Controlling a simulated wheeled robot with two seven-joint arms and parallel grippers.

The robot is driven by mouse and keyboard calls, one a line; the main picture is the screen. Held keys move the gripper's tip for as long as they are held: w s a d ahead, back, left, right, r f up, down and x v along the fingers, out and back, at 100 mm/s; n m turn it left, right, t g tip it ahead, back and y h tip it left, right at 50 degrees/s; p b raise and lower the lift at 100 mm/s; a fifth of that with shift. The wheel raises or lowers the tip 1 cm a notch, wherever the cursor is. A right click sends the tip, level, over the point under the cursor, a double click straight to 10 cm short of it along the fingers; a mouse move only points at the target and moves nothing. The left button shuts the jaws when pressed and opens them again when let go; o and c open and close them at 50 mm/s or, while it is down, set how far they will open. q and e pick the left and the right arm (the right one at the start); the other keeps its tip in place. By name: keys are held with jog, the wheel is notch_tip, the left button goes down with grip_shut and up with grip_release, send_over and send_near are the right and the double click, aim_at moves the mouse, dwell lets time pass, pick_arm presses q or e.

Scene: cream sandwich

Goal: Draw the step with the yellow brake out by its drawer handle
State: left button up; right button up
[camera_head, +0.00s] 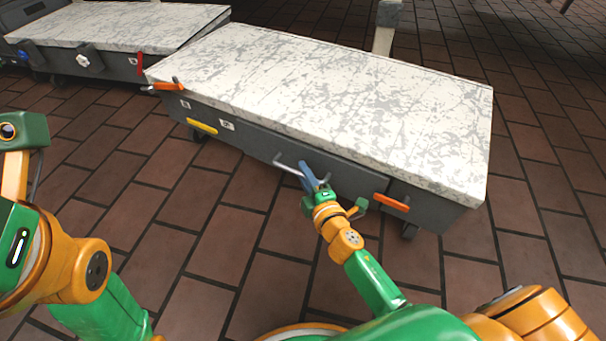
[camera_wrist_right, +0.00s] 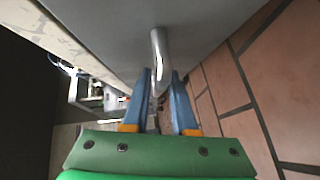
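The step (camera_head: 321,96) is a low dark grey box with a marbled white top. Its yellow brake (camera_head: 202,126) is on the left part of the front side. A thin metal drawer handle (camera_head: 287,162) sticks out of the front; it also shows in the right wrist view (camera_wrist_right: 158,50). My right gripper (camera_head: 312,181) is at the handle. The drawer front looks flush with the box. The fingers of my left gripper are out of view.
Orange levers stick out at the step's left corner (camera_head: 166,86) and front right (camera_head: 391,202). A second marble-topped unit (camera_head: 125,24) stands at the back left, with a red piece (camera_head: 140,63) on it. The brown tiled floor (camera_head: 215,215) in front of the step is clear.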

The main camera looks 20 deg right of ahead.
jog(key=shift+o, duration=1.3)
jog(key=s+r, duration=0.1)
jog(key=s, duration=0.6)
jog(key=shift+p, duration=0.45)
jog(key=shift+d, duration=0.15)
